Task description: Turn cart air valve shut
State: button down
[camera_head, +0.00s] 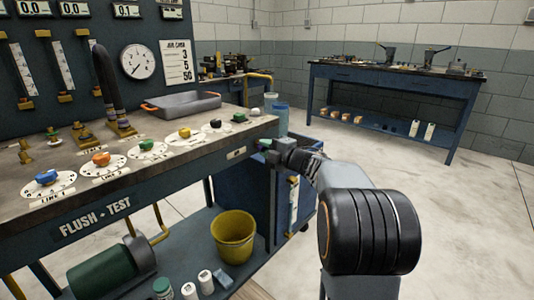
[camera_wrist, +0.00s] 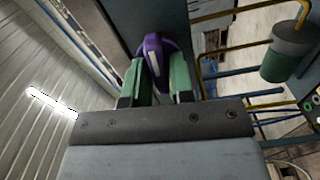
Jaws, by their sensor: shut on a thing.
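My gripper (camera_wrist: 158,82) is shut on a purple handle (camera_wrist: 154,52) with a pale stripe; its green finger pads lie on either side of it. The handle stands against a dark flat panel. In the head view, my gripper (camera_head: 270,148) is at the right end of the flush-test bench (camera_head: 110,206), above the blue cart (camera_head: 233,182). The purple handle is hidden there, and I see no label on it.
Several coloured dial knobs, including a blue one (camera_head: 46,177) and an orange one (camera_head: 101,158), line the bench top. A grey tray (camera_head: 183,104) sits behind them. A yellow bucket (camera_head: 233,235) stands on the lower shelf. The floor to the right is clear before a far table (camera_head: 390,83).

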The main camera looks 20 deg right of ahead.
jog(key=shift+n+b, duration=0.4)
jog(key=shift+n, duration=0.3)
jog(key=c, duration=1.1)
grip_release()
jog(key=shift+c, duration=0.2)
jog(key=p+v, duration=0.3)
jog(key=v, duration=1.1)
jog(key=shift+p, duration=0.4)
